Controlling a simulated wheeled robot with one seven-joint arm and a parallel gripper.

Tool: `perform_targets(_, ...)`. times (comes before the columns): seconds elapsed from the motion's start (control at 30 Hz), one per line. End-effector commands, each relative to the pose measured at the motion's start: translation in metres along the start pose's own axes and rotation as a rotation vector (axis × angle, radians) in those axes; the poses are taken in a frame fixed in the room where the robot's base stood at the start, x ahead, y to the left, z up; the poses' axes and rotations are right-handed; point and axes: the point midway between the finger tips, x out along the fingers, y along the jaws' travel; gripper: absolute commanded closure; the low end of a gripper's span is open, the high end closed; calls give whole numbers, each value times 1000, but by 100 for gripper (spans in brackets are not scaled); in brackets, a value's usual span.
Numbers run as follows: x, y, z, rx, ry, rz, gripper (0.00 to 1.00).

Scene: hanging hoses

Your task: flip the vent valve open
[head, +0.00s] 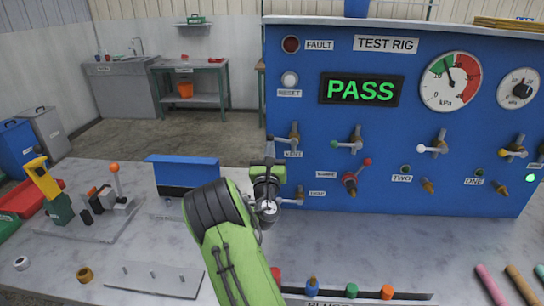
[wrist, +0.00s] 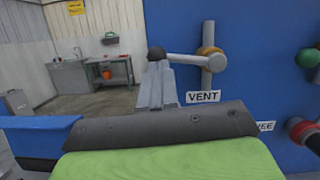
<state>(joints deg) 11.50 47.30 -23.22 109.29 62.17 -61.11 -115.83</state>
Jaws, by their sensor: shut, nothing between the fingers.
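A brass collar shows at the pivot. My gripper (wrist: 158,68) is shut and empty, its fingertips at or just below the black knob. Whether they touch it I cannot tell. In the head view my gripper (head: 269,160) is left of and below the valve, its fingertips unclear.
Other valves, with green (head: 334,144), white (head: 421,148) and red (head: 367,161) knobs, sit right of the vent valve. The panel display (head: 362,90) reads PASS. A blue block (head: 183,172) stands on the bench left of my arm. Open air lies left of the panel.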

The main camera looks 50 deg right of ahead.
Motion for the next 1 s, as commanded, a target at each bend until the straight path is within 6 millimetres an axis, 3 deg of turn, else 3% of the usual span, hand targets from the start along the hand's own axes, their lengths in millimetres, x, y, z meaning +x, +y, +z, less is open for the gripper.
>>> perform_targets(0.4,8,-3,27,368,-2,-112,100)
perform_targets(1.0,18,-27,56,911,-2,-282,100)
